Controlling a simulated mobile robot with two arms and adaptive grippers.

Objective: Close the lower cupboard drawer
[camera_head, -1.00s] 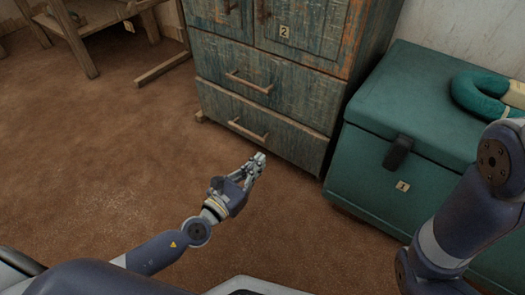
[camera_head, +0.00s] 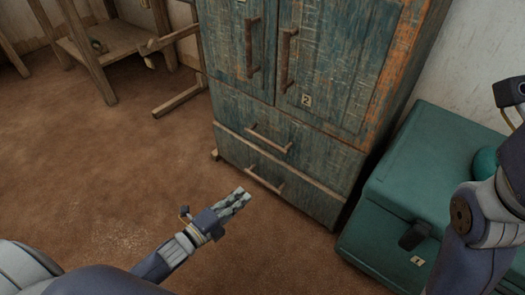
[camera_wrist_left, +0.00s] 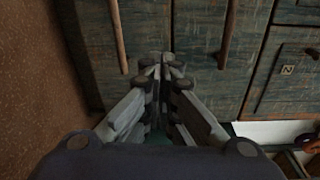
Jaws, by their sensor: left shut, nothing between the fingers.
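The worn blue-green cupboard (camera_head: 400,50) has two doors above two drawers. The lower drawer (camera_head: 300,192) is the bottom one, with a bar handle (camera_head: 265,180). Its front looks flush or nearly flush with the upper drawer (camera_head: 318,152); I cannot tell a small gap. My left gripper (camera_head: 241,194) is shut and empty, apart from the drawer, low in front of its handle. The left wrist view is turned sideways. There my shut fingertips (camera_wrist_left: 163,62) appear between the lower drawer handle (camera_wrist_left: 118,35) and the upper drawer handle (camera_wrist_left: 228,32). My right gripper is out of view.
A teal chest (camera_head: 425,165) stands close to the cupboard's right side, with my right arm in front of it. A wooden frame (camera_head: 85,45) stands at the back left. The brown floor (camera_head: 110,150) left of the cupboard is clear.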

